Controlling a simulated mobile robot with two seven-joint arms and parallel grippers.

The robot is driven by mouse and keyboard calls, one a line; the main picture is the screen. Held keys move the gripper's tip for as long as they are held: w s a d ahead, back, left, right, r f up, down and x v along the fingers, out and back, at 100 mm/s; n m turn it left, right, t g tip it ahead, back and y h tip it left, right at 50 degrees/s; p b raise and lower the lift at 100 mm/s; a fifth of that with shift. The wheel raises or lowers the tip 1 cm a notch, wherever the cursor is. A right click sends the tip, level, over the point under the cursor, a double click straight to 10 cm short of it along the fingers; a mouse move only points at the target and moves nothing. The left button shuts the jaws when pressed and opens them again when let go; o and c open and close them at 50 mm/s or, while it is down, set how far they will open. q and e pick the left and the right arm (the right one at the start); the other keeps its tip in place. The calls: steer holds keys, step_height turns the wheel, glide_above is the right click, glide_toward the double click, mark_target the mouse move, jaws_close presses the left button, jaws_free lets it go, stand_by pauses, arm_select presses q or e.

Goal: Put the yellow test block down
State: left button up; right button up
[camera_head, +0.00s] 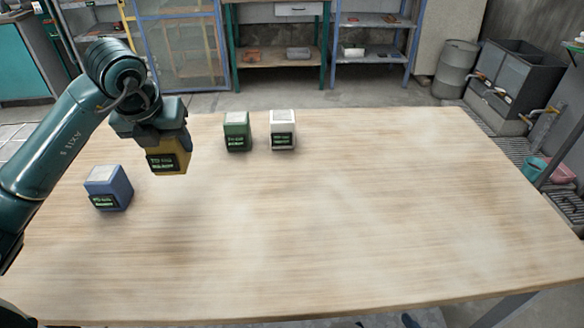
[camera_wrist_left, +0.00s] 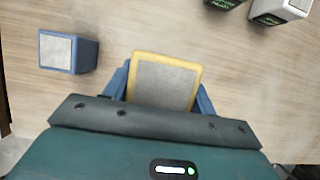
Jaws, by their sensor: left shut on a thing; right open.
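The yellow test block (camera_head: 168,160) is held in my left gripper (camera_head: 165,140), which is shut on it. In the head view the block looks to be above the table (camera_head: 330,220), with its dark label facing the front; the exact gap beneath it is hard to tell. In the left wrist view the yellow block (camera_wrist_left: 165,82) shows its grey top with a yellow rim, between the blue fingers of my left gripper (camera_wrist_left: 163,92). My right gripper is not in view.
A blue block (camera_head: 110,188) stands on the table left of the held block. A green block (camera_head: 237,132) and a white block (camera_head: 283,130) stand side by side at the back. The table's middle and right are clear. Shelves and a sink are beyond.

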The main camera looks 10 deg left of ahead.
mark_target(162, 160)
arm_select(q)
steer(key=shift+w, duration=0.2)
steer(key=shift+s+f, duration=0.2)
steer(key=shift+f, duration=0.1)
step_height(162, 160, down, 4)
steer(key=shift+f, duration=2.6)
steer(key=o, duration=1.4)
steer(key=shift+f, duration=0.15)
steer(key=shift+c, duration=0.2)
steer(key=v, duration=1.2)
steer(key=shift+s, duration=0.1)
